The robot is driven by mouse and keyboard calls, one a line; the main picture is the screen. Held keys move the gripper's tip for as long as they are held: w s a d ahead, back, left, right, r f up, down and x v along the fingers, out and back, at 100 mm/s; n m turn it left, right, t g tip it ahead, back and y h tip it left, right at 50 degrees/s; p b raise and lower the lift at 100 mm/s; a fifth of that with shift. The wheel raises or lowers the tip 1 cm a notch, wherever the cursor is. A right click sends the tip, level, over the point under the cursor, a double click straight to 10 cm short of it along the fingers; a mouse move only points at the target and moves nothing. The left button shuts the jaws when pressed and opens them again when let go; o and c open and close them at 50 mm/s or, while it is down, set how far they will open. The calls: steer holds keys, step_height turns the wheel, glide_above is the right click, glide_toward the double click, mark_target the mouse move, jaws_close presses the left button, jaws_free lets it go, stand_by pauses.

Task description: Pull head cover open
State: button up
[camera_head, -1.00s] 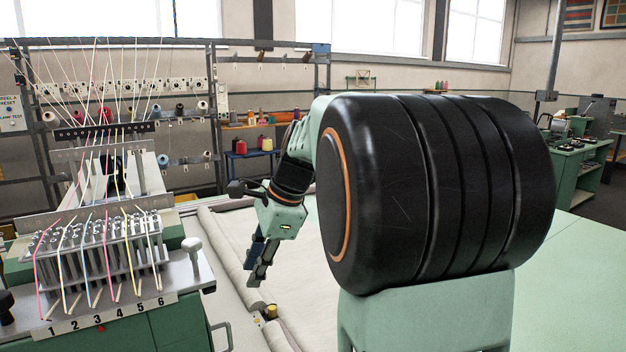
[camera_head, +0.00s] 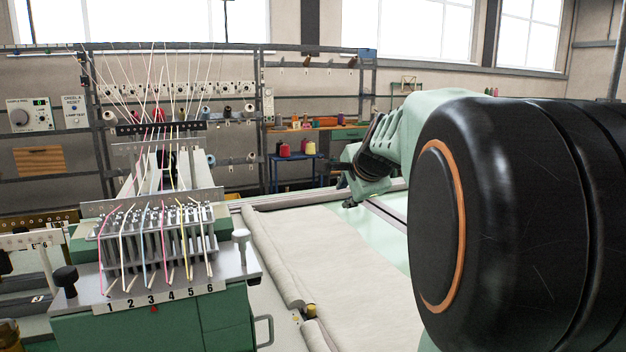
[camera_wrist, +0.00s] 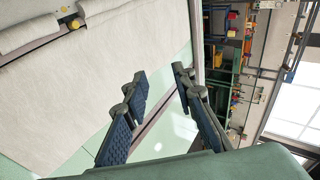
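The tufting head (camera_head: 160,240) stands at the left of the head view, with rows of metal needle parts, coloured yarns and a plate numbered 1 to 6. Below the plate is its green housing (camera_head: 170,328), with a bar handle (camera_head: 264,331) at its right side. I cannot tell which panel is the head cover. My gripper (camera_head: 349,196) is far to the right of the head and behind the handle, over the cloth bed. In the wrist view my gripper (camera_wrist: 160,72) has its two blue-padded fingers apart, with nothing between them.
Pale cloth (camera_head: 330,270) covers the bed between the head and my arm, with a rolled edge along its left. A yarn rack (camera_head: 235,87) stands behind. A blue cart (camera_head: 294,170) with spools is at the back. My black arm joint blocks the right.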

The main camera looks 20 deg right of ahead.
steer(key=shift+t+h, duration=0.6)
steer(key=shift+h, duration=0.1)
steer(key=d+r, duration=0.3)
steer(key=shift+d+r, duration=0.1)
steer(key=shift+d, duration=0.05)
